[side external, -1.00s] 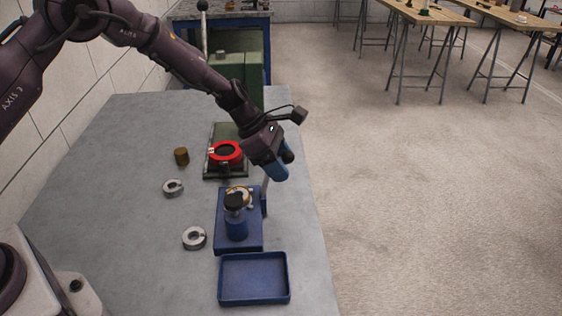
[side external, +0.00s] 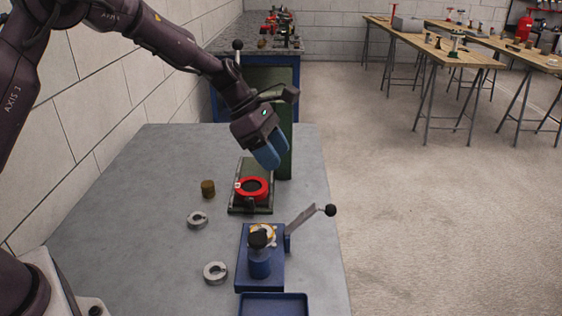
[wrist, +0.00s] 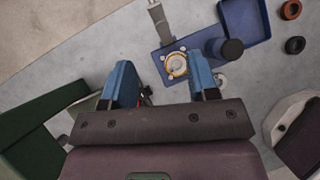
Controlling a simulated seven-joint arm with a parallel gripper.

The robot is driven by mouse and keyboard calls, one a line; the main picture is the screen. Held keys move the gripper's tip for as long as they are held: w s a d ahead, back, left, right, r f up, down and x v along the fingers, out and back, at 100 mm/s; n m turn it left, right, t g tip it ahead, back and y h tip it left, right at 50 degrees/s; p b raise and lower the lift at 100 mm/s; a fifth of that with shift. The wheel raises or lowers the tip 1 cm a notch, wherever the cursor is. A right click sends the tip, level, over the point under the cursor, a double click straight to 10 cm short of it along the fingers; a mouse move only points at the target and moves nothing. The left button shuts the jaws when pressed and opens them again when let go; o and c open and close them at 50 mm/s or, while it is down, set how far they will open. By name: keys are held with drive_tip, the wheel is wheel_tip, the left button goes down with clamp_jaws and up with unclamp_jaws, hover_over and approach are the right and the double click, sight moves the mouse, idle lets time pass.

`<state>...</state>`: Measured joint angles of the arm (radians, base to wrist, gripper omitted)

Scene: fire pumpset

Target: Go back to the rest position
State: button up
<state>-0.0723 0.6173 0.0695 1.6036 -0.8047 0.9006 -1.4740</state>
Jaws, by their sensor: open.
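My gripper (side external: 270,154) has two blue fingers and hangs in the air above the far part of the grey table, over the red ring fixture. In the wrist view my gripper (wrist: 160,88) is open, with a wide gap and nothing between the fingers. The blue press fixture (side external: 245,275) stands nearer the camera, with a black-topped blue post, a brass-coloured round part (side external: 263,235) and a lever (side external: 305,222) ending in a black ball. The fixture also shows beyond the fingers in the wrist view (wrist: 205,46), apart from them.
A red ring (side external: 240,186) sits on a dark green base. A brass cylinder (side external: 208,188) and two grey slotted rings (side external: 197,220) (side external: 215,272) lie on the table (side external: 130,215). A blue tray (side external: 273,297) is at the near edge. A green block (side external: 284,150) stands behind the gripper.

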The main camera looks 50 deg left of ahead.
drive_tip(key=s+a+r+m+t+y, duration=0.1)
drive_tip(key=s+r+m, duration=0.3)
drive_tip(key=s+m, duration=0.4)
drive_tip(key=s+a+r+m+t+y, duration=0.1)
drive_tip(key=s+r+m+y, duration=0.2)
drive_tip(key=s+r+m, duration=0.2)
drive_tip(key=s+a+r+m+y, duration=0.1)
drive_tip(key=s+r+m, duration=0.3)
drive_tip(key=s+m, duration=0.7)
drive_tip(key=s+y, duration=0.1)
drive_tip(key=s, duration=0.4)
drive_tip(key=shift+r+t, duration=0.2)
drive_tip(key=shift+t, duration=0.2)
drive_tip(key=shift+s, duration=0.1)
